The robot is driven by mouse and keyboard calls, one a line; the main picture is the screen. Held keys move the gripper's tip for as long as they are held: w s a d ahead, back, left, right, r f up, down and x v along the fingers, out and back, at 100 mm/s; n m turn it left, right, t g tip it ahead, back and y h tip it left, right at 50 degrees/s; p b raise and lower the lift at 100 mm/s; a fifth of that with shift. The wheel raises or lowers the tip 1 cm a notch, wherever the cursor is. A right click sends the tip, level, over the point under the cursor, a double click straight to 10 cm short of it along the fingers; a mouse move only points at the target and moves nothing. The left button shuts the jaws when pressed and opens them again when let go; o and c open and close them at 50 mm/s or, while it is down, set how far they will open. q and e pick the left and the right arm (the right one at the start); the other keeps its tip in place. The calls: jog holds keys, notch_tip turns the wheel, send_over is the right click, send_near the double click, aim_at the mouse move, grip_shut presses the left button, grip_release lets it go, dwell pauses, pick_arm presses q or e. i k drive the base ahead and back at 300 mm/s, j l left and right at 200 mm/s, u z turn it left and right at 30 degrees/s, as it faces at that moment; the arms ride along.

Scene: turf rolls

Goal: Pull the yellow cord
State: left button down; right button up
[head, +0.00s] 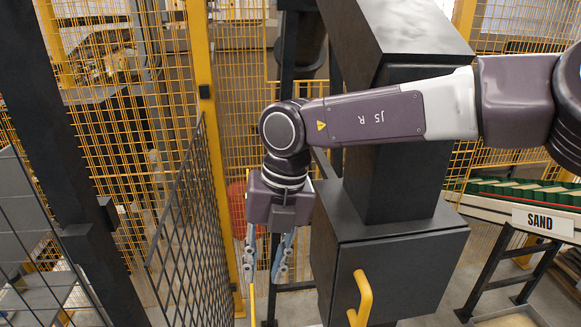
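My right gripper (266,272) points down, left of a dark cabinet. Its two fingers are apart, with nothing visible held between them. A thin yellow strip (252,305) shows just below the left finger and runs to the bottom edge of the view. I cannot tell whether it is the yellow cord or part of the yellow framing, or whether the finger touches it. No other cord stands out clearly. My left gripper is not in view.
The dark cabinet (385,265) with a yellow handle (361,297) stands close on the right. A dark mesh panel (185,240) and a yellow post (215,130) stand on the left. A conveyor with a SAND sign (541,222) is at the right.

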aim_at(252, 285)
jog(key=k+l, duration=0.1)
jog(key=k, duration=0.4)
jog(key=k+l, duration=0.1)
jog(key=k, duration=0.4)
